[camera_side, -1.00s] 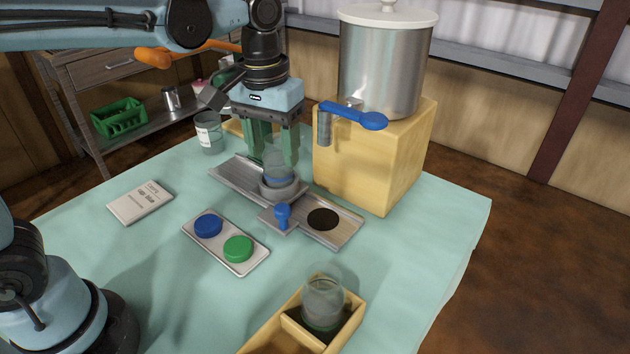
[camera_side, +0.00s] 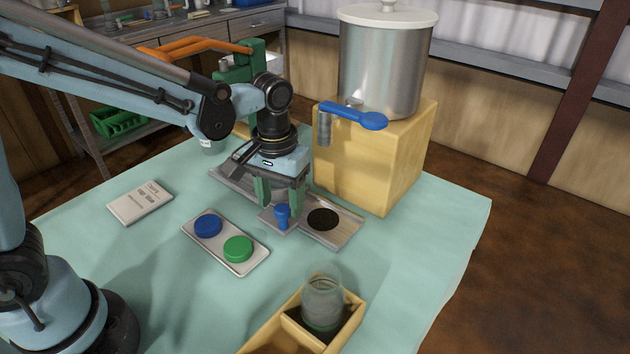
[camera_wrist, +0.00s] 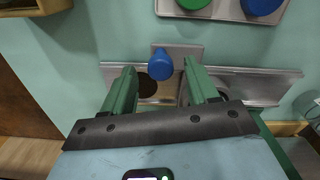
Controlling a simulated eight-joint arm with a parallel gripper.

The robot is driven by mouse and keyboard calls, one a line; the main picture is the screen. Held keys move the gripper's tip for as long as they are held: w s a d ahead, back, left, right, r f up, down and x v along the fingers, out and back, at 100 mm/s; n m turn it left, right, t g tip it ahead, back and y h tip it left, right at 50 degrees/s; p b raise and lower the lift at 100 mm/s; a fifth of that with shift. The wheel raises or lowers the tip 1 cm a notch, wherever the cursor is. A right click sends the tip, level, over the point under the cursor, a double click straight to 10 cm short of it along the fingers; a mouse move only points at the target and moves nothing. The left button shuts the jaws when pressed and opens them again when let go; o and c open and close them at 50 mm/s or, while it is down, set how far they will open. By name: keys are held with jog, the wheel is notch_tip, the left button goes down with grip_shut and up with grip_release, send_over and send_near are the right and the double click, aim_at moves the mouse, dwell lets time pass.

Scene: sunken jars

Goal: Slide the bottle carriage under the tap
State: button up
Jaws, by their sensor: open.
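The metal rail (camera_side: 345,232) lies on the table, with a round dark hole (camera_side: 322,219) in its right part. The carriage's blue knob (camera_side: 282,213) stands at the front of the rail, left of the hole. My gripper (camera_side: 281,203) is open and low over the rail. Its green fingers stand on either side of the knob in the picture; it is not clear whether they touch it. The blue knob (camera_wrist: 160,65) also shows between the fingertips in the wrist view. The bottle on the carriage is hidden by my gripper. The tap's blue lever (camera_side: 352,114) sits above the spout (camera_side: 324,130).
The steel urn (camera_side: 385,60) stands on a wooden block (camera_side: 385,165) behind the rail. A plate with a blue button (camera_side: 208,225) and a green button (camera_side: 238,248) lies in front. A jar (camera_side: 322,300) stands in a wooden box. A booklet (camera_side: 140,202) lies left.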

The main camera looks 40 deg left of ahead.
jog(key=shift+f, duration=0.6)
jog(key=shift+c, duration=0.2)
grip_shut()
